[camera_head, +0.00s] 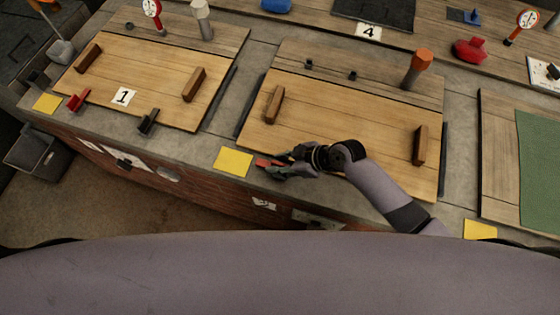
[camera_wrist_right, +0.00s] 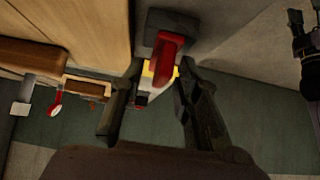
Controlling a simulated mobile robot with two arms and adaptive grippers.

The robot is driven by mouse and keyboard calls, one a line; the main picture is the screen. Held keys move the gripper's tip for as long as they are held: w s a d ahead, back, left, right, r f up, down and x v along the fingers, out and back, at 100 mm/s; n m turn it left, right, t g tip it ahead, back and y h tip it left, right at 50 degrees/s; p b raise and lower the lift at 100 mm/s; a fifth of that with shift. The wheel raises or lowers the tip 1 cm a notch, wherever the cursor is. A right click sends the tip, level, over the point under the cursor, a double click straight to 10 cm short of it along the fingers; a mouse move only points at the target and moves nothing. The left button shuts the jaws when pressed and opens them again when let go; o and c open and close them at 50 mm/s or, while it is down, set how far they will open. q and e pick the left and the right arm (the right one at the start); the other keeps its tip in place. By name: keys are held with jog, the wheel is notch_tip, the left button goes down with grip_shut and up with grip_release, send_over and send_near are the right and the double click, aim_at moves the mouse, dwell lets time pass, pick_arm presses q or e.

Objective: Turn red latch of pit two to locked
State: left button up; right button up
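The red latch (camera_head: 263,162) of the middle pit sits at the front edge of its wooden lid (camera_head: 340,115), partly covered by my right gripper. In the right wrist view the red latch (camera_wrist_right: 168,55) shows as a red handle on a dark base. My right gripper (camera_head: 278,168) is at this latch. In the wrist view its two fingers (camera_wrist_right: 161,80) are spread apart, one on each side of the handle's near end, with gaps visible. No number label shows on the middle lid. My left gripper is not in view.
Pit one's lid (camera_head: 150,75) lies to the left, with its own red latch (camera_head: 78,102) and black latch (camera_head: 148,122). Yellow squares (camera_head: 233,162) lie along the concrete front edge. The lid's wooden handles (camera_head: 420,145) and an orange-topped post (camera_head: 415,68) stand up.

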jog(key=c, duration=0.7)
grip_shut()
jog(key=shift+w+d+r, duration=0.1)
jog(key=shift+w, duration=0.05)
